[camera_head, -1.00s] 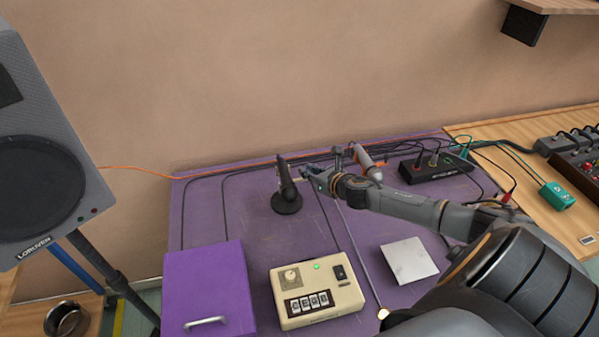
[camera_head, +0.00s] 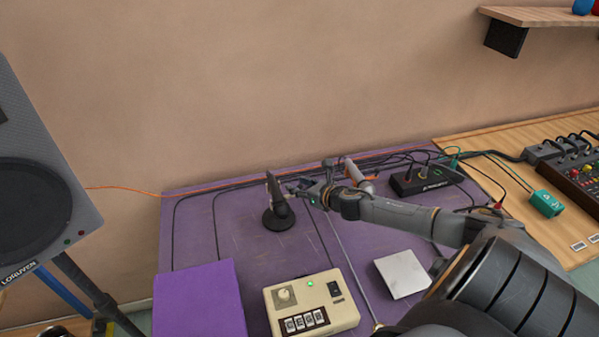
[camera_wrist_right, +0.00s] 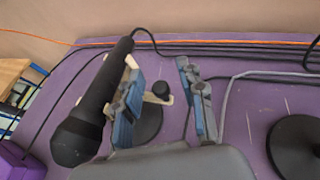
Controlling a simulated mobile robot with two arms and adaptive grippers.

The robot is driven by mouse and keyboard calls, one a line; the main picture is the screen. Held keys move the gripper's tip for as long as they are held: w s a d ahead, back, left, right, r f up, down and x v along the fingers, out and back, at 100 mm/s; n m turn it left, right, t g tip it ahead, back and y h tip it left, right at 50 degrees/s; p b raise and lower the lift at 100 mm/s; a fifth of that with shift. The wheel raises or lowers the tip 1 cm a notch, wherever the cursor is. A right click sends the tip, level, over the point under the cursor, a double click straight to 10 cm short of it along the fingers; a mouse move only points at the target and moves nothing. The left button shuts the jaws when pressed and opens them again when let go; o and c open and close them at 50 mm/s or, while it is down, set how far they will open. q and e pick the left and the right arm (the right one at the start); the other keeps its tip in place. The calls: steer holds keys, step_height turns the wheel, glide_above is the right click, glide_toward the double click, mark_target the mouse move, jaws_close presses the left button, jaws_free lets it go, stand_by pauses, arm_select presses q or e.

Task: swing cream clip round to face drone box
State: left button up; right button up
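A black microphone (camera_wrist_right: 92,110) sits tilted in the cream clip (camera_wrist_right: 131,62) on a small stand with a round black base (camera_wrist_right: 146,124). In the head view the microphone (camera_head: 276,194) stands at the back middle of the purple table. My right gripper (camera_head: 304,191) is just right of it. In the wrist view my right gripper (camera_wrist_right: 160,102) is open, with one finger against or very near the clip and a black knob showing in the gap. The finger partly hides the clip. The drone box seems to be the cream box (camera_head: 325,290) with knob and green light. My left gripper is out of view.
A purple box (camera_head: 198,300) stands front left and a pale square plate (camera_head: 402,273) lies to the right. A black box with cables (camera_head: 425,180) is at the back right. Cables run along the table's back. A loudspeaker (camera_head: 40,200) stands at far left.

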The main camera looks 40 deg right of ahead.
steer(key=shift+s, duration=0.2)
steer(key=v, duration=1.1)
steer(key=shift+s+r, duration=0.25)
stand_by(0.5)
